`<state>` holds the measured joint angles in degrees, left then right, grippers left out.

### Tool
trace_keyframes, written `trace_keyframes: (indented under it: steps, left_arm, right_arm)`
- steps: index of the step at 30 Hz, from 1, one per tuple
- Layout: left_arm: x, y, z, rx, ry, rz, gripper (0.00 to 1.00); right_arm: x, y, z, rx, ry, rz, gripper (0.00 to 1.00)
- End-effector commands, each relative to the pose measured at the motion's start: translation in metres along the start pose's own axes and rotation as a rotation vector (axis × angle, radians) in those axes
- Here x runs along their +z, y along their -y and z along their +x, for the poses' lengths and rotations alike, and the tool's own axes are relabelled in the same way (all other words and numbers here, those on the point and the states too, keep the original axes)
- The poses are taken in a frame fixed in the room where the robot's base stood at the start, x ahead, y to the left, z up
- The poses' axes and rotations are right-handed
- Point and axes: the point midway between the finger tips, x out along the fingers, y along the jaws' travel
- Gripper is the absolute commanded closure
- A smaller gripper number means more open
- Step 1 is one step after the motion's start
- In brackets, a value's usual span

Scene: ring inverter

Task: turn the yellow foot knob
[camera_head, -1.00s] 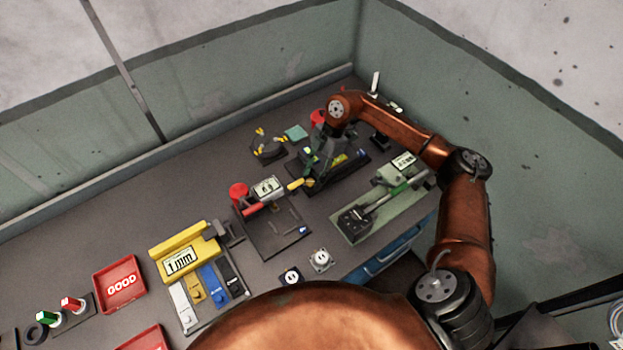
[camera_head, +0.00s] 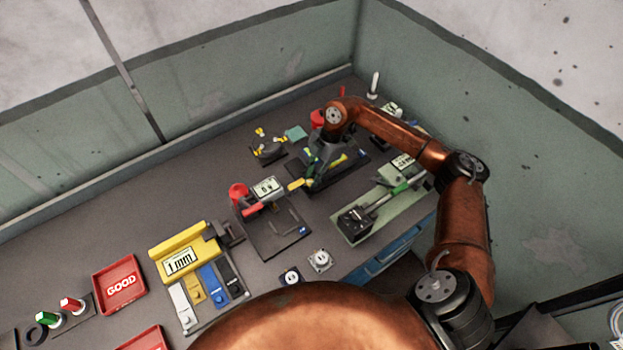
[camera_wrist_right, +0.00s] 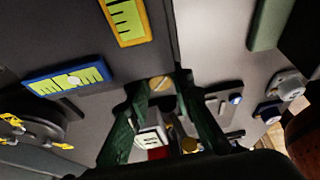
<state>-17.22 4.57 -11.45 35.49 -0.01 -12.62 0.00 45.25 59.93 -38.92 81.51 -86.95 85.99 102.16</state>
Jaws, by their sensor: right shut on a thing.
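The yellow foot knob (camera_wrist_right: 159,83) shows as a small slotted golden disc between the fingertips in the right wrist view. My right gripper (camera_wrist_right: 158,90) has dark green fingers that converge on it and is shut on it. In the head view my right gripper (camera_head: 311,174) points down at the black device base right of centre, and its fingers and wrist hide most of the grip. A second golden knob (camera_wrist_right: 190,145) shows lower between the fingers. My left gripper is not in view.
A device with a red knob (camera_head: 238,191) stands just left of the gripper. A green-based lever device (camera_head: 352,234) lies to the right. The back-left tabletop is clear.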

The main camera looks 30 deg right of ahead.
Motion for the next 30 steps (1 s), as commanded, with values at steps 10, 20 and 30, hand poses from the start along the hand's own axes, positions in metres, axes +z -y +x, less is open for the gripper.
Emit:
trace_keyframes:
  steps: [10, 20, 30]
  left_arm:
    - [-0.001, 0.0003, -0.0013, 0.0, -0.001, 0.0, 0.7]
    - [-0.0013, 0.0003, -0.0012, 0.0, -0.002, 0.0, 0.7]
    - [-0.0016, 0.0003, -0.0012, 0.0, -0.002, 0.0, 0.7]
  right_arm:
    - [0.0, -0.0015, -0.0009, -0.048, 0.001, -0.118, 1.0]
    - [0.0001, -0.0013, -0.0006, -0.051, 0.0, -0.128, 0.77]
    - [0.0001, -0.001, -0.0003, -0.052, 0.0, -0.127, 0.62]
